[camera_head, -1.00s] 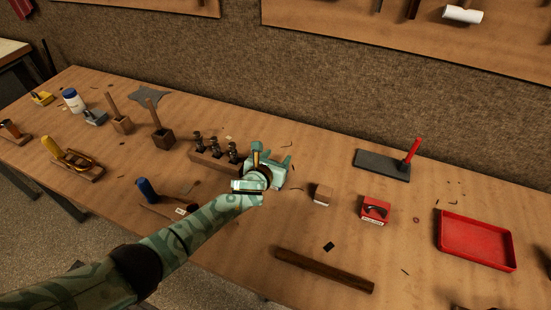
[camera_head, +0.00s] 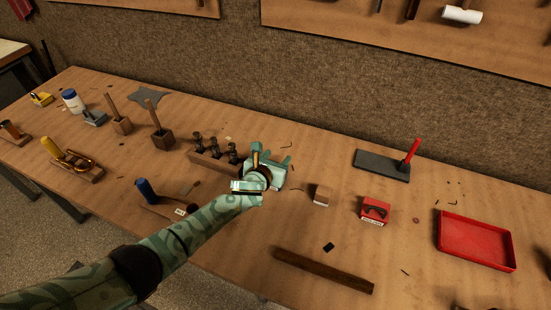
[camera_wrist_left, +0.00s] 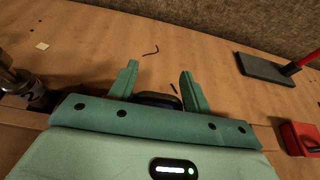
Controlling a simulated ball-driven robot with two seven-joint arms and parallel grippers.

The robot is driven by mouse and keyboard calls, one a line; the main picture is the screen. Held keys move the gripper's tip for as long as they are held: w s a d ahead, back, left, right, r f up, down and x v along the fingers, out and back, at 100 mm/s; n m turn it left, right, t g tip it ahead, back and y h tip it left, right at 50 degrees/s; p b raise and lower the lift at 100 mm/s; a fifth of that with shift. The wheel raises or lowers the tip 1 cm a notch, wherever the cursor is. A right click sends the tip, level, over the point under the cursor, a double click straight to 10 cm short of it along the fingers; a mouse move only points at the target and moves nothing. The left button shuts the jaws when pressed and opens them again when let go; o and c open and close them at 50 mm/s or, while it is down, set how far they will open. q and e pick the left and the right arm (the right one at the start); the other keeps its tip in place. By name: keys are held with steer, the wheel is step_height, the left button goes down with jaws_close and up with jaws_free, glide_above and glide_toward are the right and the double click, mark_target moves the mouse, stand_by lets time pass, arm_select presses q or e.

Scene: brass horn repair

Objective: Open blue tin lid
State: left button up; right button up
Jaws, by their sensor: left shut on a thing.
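My left gripper (camera_head: 273,165) is low over the middle of the bench, just right of a wooden block with several dark metal pieces. In the left wrist view, its two green fingers (camera_wrist_left: 158,78) stand on either side of a dark, bluish rounded thing (camera_wrist_left: 157,98), which looks like the lid of the blue tin. The gripper is shut on it. Only its upper edge shows; the palm hides the rest. In the head view the hand covers it, so I cannot tell whether the lid is still seated. My right gripper is not in view.
The wooden block with metal pieces (camera_head: 207,161) is close on the left. A small wooden cube (camera_head: 323,195) and a red box (camera_head: 375,210) stand to the right. A red tray (camera_head: 475,241), a grey slab (camera_head: 378,166) and a dark wooden bar (camera_head: 323,271) lie farther off.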

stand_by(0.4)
arm_select(q)
steer(key=o, duration=1.3)
steer(key=shift+w, duration=0.1)
steer(key=shift+o, duration=0.3)
steer(key=shift+w+f, duration=0.1)
steer(key=shift+s+a+r+p, duration=0.1)
steer(key=shift+s+r+p, duration=0.25)
steer(key=shift+s+p, duration=0.1)
steer(key=p+v, duration=0.6)
steer(key=v, duration=0.9)
steer(key=shift+p, duration=0.3)
steer(key=shift+s, duration=0.1)
